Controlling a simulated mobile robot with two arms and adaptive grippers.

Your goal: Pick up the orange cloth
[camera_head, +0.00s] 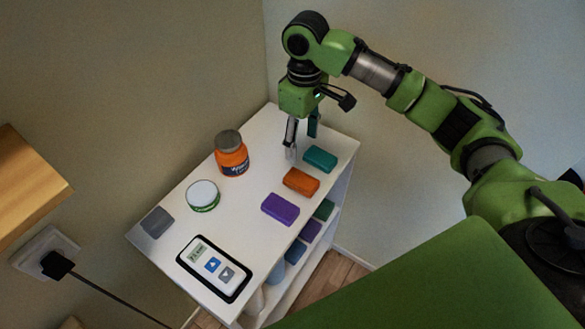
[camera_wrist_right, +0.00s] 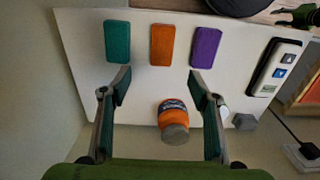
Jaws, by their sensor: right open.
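The orange cloth (camera_head: 301,181) is a small folded block on the white shelf top, between a teal cloth (camera_head: 320,159) and a purple cloth (camera_head: 280,209). In the right wrist view the orange cloth (camera_wrist_right: 162,45) lies ahead of and between the fingertips. My right gripper (camera_head: 302,146) is above the back part of the shelf top, pointing down, beside the teal cloth. Its two fingers (camera_wrist_right: 157,82) are spread wide with nothing between the tips. My left gripper is not in view.
An orange bottle with a grey lid (camera_head: 231,153), a round white-lidded tin (camera_head: 203,196), a grey block (camera_head: 157,222) and a controller with buttons (camera_head: 214,268) share the white shelf top (camera_head: 245,215). Walls stand behind and to the left. More folded cloths (camera_head: 310,230) lie on the lower shelf.

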